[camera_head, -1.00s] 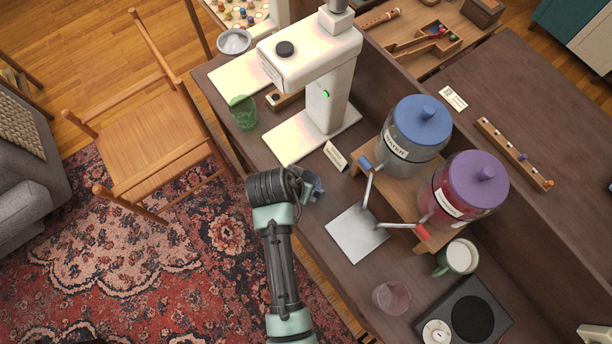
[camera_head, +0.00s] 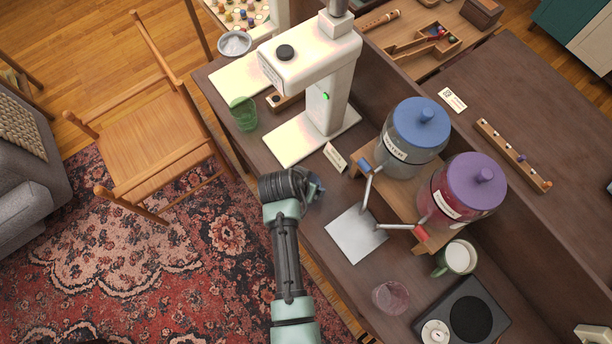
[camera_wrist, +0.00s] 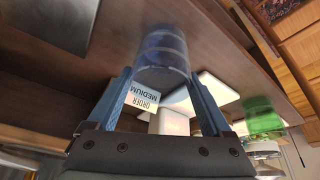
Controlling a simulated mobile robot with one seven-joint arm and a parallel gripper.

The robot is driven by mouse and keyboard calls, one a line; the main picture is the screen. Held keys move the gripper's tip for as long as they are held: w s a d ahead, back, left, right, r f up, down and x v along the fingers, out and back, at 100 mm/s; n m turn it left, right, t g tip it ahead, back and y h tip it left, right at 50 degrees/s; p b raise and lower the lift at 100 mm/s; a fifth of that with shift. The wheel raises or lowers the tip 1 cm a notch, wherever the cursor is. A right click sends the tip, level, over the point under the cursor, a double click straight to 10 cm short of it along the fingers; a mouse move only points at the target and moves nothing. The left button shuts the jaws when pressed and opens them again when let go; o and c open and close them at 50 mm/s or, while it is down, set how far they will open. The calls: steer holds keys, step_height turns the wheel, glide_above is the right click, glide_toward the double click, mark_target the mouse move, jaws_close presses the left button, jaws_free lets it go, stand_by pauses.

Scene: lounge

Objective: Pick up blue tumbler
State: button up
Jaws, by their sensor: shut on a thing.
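The blue tumbler (camera_wrist: 162,58) is a see-through blue cup, blurred in the wrist view. It sits between the fingertips of my gripper (camera_wrist: 160,78), which is shut on it. In the head view my gripper (camera_head: 312,188) is at the near edge of the dark counter, and my wrist hides most of the tumbler. Only a small bluish part shows beside the wrist. I cannot tell how far the tumbler is above the counter.
A green tumbler (camera_head: 243,113) stands by the white machine (camera_head: 325,95). A metal plate (camera_head: 356,233) lies below two dispensers, one blue-lidded (camera_head: 415,135), one purple-lidded (camera_head: 465,190). A pinkish glass (camera_head: 390,297) and a green mug (camera_head: 457,258) stand further right. A small sign (camera_head: 335,156) stands behind my gripper.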

jaws_close()
steer(key=shift+r, duration=0.15)
